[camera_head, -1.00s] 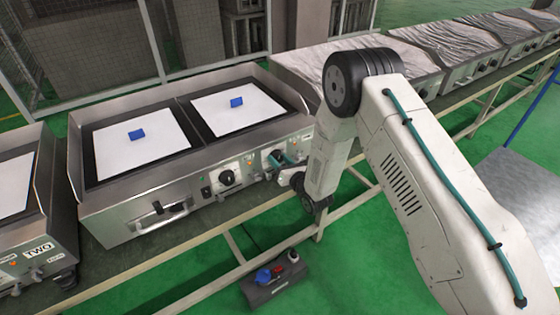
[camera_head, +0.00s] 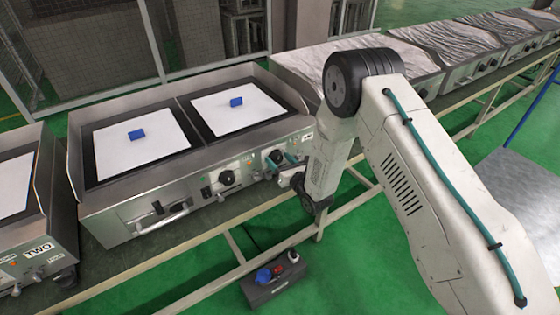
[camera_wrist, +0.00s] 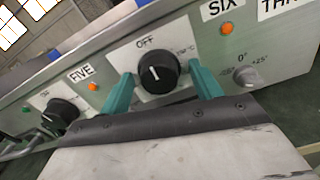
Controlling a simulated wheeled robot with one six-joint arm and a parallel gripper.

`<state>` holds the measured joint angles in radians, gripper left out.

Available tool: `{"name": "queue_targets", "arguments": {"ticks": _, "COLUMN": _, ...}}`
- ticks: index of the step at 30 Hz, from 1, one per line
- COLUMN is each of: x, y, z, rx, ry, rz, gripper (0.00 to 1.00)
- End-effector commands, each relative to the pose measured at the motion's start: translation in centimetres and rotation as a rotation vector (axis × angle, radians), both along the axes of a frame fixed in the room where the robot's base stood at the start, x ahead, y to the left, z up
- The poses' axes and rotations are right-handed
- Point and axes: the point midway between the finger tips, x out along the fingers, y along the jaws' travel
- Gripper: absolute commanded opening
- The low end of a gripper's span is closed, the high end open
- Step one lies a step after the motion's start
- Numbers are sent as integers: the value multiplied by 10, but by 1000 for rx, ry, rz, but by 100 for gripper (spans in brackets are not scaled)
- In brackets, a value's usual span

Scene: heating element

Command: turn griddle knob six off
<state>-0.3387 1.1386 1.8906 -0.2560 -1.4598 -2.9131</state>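Knob six (camera_wrist: 158,72) is a round black knob, in the middle of the wrist view. Its white pointer line points up, toward the OFF mark (camera_wrist: 146,41). The SIX label (camera_wrist: 222,8) and an orange light (camera_wrist: 227,28) are up to its right. My gripper (camera_wrist: 160,76) has one teal finger on each side of the knob, apparently with small gaps, so it looks open around it.
A second black knob (camera_wrist: 60,112) lies left of the FIVE label (camera_wrist: 81,73). A small grey knob (camera_wrist: 246,77) is close right of my right finger. Two blue blocks lie on the white griddle plates (camera_head: 240,116). A dark box (camera_head: 277,285) is on the floor.

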Motion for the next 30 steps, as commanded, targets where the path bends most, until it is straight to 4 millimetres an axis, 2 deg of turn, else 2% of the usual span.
{"name": "queue_targets", "arguments": {"ticks": 8, "x": -5, "y": -3, "z": 0, "rx": 1, "ry": 1, "rz": 0, "gripper": 64}}
{"name": "queue_targets", "arguments": {"ticks": 21, "x": -59, "y": -41, "z": 0, "rx": 1, "ry": 1, "rz": -1, "gripper": 64}}
{"name": "queue_targets", "arguments": {"ticks": 30, "x": -65, "y": -44, "z": 0, "rx": 1, "ry": -1, "rz": 0, "gripper": 64}}
